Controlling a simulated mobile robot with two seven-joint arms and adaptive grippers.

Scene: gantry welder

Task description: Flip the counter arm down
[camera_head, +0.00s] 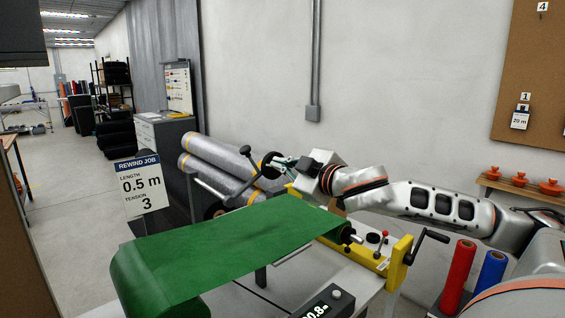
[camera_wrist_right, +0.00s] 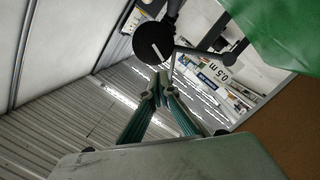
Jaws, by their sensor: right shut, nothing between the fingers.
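The counter display (camera_head: 325,304) is partly cut off at the bottom. My left gripper is out of view.
Grey rolls (camera_head: 215,160) lie behind the machine. A "REWIND JOB" sign (camera_head: 140,185) stands at the left.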

